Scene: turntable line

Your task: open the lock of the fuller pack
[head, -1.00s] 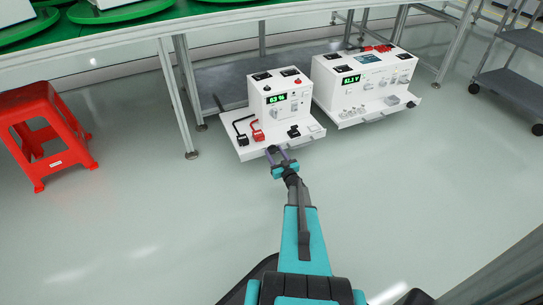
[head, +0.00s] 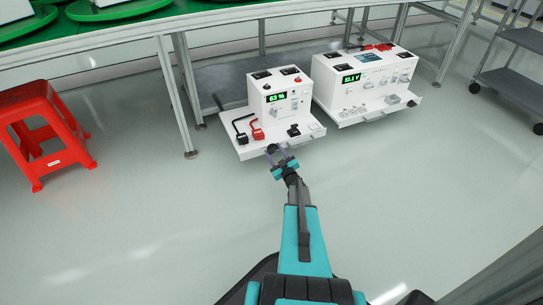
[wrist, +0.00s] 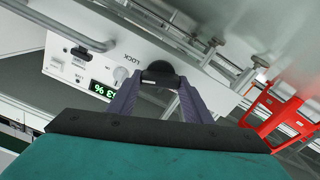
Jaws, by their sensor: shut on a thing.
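The left white pack (head: 283,107) stands on the floor with a green display that appears to read 63 %. My gripper (head: 273,150) is at the front edge of its low tray. In the wrist view my gripper (wrist: 158,88) is shut on a black round knob (wrist: 158,70), partly hidden by the fingers. The word LOCK (wrist: 132,56) is printed beside the knob. The right white pack (head: 365,75) is wider, with a green display that seems to give a voltage, too small to read surely.
Black and red plugs with cables (head: 257,131) lie on the left pack's tray. A red stool (head: 42,125) stands at the left, and a grey cart (head: 515,80) at the right. The floor in front is clear.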

